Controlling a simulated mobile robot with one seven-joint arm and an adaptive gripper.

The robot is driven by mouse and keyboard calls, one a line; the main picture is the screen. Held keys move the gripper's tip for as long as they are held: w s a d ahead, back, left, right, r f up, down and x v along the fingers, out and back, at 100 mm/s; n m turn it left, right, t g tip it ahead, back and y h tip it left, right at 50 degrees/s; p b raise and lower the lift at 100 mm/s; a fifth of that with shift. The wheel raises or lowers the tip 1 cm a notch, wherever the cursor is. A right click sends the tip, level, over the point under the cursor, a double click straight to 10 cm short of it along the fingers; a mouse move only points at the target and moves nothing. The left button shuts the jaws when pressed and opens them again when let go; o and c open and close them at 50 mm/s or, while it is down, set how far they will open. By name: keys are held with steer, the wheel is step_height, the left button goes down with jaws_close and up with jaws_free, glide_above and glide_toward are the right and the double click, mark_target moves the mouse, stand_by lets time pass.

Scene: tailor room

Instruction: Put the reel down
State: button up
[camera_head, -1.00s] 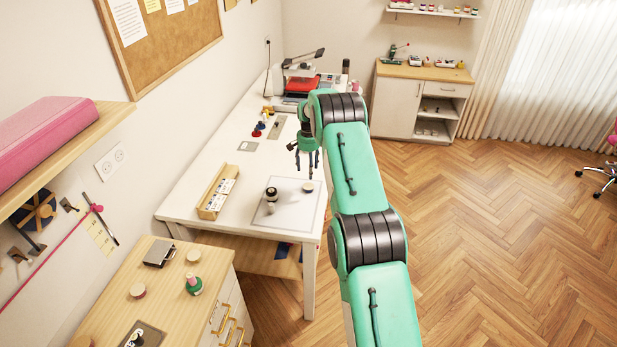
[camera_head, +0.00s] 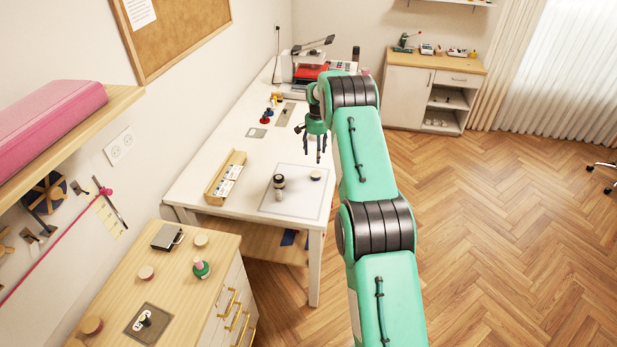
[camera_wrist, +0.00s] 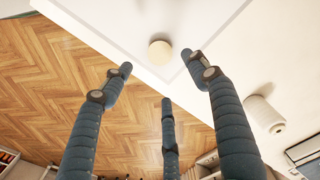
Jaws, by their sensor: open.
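A small reel (camera_head: 279,185) with a dark top and pale body stands upright on a pale mat (camera_head: 297,205) on the white table; I cannot tell if it is the task's reel. A small round cream-topped piece (camera_head: 316,175) lies on the same mat, and it also shows in the wrist view (camera_wrist: 160,52). My gripper (camera_head: 317,157) hangs above the table, fingers down, open and empty. In the wrist view its fingers (camera_wrist: 160,78) are spread wide, apart from the round piece. A white cylinder (camera_wrist: 262,112) shows to their right.
A wooden tray of cards (camera_head: 226,180) lies left of the mat. Coloured spools (camera_head: 268,110) and a machine with a red part (camera_head: 310,72) stand farther back. Open floor lies to the right.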

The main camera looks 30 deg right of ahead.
steer(key=s+a+r+n+t, duration=0.1)
steer(key=s+a+r, duration=0.2)
steer(key=a+r, duration=0.45)
steer(key=s+a+r+n, duration=0.1)
steer(key=s+a+r, duration=0.3)
steer(key=r, duration=0.7)
steer(key=s+a+r+n+t, duration=0.1)
steer(key=s+a+r, duration=0.1)
steer(key=a+r, duration=0.65)
steer(key=s+a+r+n, duration=0.2)
steer(key=s+a+r, duration=0.4)
steer(key=s+r, duration=0.25)
steer(key=s+a+r+n+t, duration=0.1)
steer(key=s+a+r, duration=0.3)
steer(key=s, duration=0.5)
steer(key=s+a+r+n+t, duration=0.1)
steer(key=s+a+r+n, duration=0.15)
steer(key=s+a, duration=0.55)
steer(key=s+a+f+n, duration=0.1)
steer(key=s+a+f, duration=0.1)
steer(key=s, duration=0.8)
steer(key=s+a+f+n+t, duration=0.1)
steer(key=s+a+f, duration=0.1)
steer(key=s, duration=0.8)
steer(key=shift+s+a+f+t, duration=0.2)
steer(key=shift+s+a+t, duration=0.15)
steer(key=shift+a, duration=0.35)
step_height(320, 180, down, 11)
steer(key=b, duration=1.1)
